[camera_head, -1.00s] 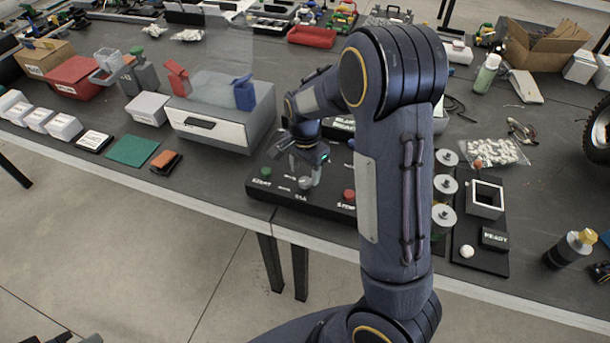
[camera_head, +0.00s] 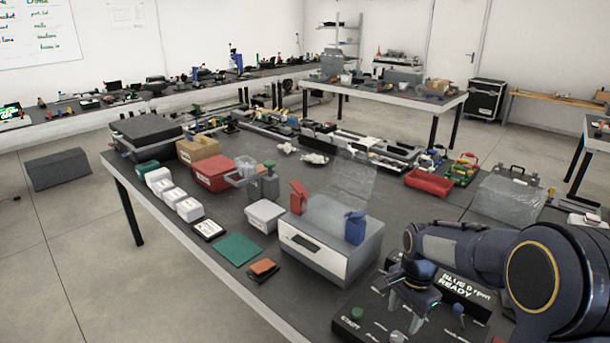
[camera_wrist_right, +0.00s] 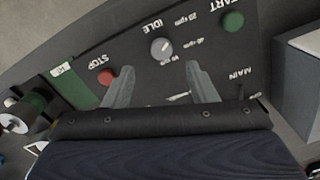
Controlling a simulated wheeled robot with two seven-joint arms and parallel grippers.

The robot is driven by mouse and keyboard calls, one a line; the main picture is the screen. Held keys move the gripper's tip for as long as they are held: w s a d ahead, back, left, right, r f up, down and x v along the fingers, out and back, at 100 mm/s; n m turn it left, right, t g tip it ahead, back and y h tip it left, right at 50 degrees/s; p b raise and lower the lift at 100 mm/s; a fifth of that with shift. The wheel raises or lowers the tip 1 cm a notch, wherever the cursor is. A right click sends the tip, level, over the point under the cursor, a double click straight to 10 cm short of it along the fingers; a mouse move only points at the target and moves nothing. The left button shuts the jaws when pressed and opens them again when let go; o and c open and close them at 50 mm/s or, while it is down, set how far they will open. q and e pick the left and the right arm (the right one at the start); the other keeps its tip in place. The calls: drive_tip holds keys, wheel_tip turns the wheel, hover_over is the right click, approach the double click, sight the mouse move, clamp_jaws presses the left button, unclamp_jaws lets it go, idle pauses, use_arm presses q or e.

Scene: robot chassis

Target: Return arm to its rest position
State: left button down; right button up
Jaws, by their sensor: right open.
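My right gripper (camera_head: 405,312) is open and empty over the dark control panel (camera_head: 376,297) at the lower right of the head view. My dark blue right arm hides part of the panel. In the right wrist view the two grey fingers (camera_wrist_right: 160,75) stand apart on either side of the grey knob (camera_wrist_right: 161,48), with nothing between them gripped. The red STOP button (camera_wrist_right: 106,77) and the green START button (camera_wrist_right: 233,21) lie to either side. The panel's display (camera_head: 465,287) reads "READY". My left gripper is not in view.
A grey-white box (camera_head: 318,255) with red and blue parts on top stands just left of the panel. A white tub (camera_head: 265,216), a green mat (camera_head: 237,249) and a red bin (camera_head: 214,173) lie farther left. Open floor (camera_head: 130,295) lies before the table.

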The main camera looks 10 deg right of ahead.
drive_tip(key=s+a+r+n+t+y, duration=0.1)
drive_tip(key=s+a+r+n+t, duration=0.1)
drive_tip(key=s+n, duration=0.2)
drive_tip(key=s+a+r+n+t+y, duration=0.1)
drive_tip(key=s+a+r+n, duration=0.2)
drive_tip(key=s, duration=0.7)
drive_tip(key=s+a+r+n+t+y, duration=0.1)
drive_tip(key=s+a+r+n+t, duration=0.1)
drive_tip(key=s+n, duration=0.3)
drive_tip(key=s+r, duration=0.1)
drive_tip(key=s, duration=0.2)
drive_tip(key=shift+a+r+t+y, duration=0.15)
drive_tip(key=shift+a+t+y, duration=0.15)
drive_tip(key=shift+a, duration=0.05)
